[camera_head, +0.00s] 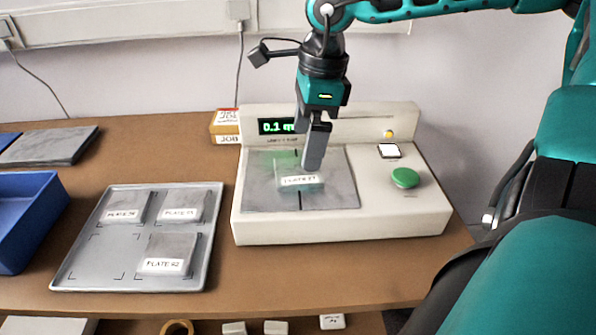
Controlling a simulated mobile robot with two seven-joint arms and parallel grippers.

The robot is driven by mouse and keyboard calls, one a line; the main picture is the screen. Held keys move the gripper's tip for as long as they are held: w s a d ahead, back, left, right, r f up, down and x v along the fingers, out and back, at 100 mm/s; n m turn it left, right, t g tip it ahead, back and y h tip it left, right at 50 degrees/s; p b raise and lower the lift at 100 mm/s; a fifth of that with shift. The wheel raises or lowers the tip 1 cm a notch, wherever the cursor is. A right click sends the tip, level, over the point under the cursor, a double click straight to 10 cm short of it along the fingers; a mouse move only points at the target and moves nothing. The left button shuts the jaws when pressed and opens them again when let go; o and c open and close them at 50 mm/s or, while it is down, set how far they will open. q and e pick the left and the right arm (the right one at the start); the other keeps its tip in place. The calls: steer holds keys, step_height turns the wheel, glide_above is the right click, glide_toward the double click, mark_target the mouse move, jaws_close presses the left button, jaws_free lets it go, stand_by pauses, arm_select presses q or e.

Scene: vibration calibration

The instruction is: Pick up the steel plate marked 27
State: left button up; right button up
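A small grey steel plate (290,170) lies on the dark square platform (340,190) of the white machine. Its white label appears to read PLATE 27. My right gripper (306,150) comes down from above, with its fingers apart, one nearer the camera and one farther back. The nearer fingertip overlaps the right part of the plate in the picture; I cannot tell whether it touches. The far fingertip is partly hidden. My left gripper is not in view.
The white machine (400,217) has a green display (272,127) and a green button (405,177). A grey tray (205,245) with three labelled plates stands to the left. A blue bin (22,240) and dark slab (50,146) are farther left.

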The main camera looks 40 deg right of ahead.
mark_target(298, 170)
steer(key=shift+w+a+f+b, duration=0.15)
steer(key=shift+f, duration=0.75)
steer(key=shift+w+a+f+b, duration=0.15)
steer(key=shift+f, duration=0.7)
steer(key=shift+w+a+f+b, duration=0.15)
steer(key=shift+f, duration=0.75)
steer(key=c, duration=1.3)
steer(key=shift+r, duration=0.1)
steer(key=shift+c, duration=0.4)
steer(key=shift+r, duration=0.1)
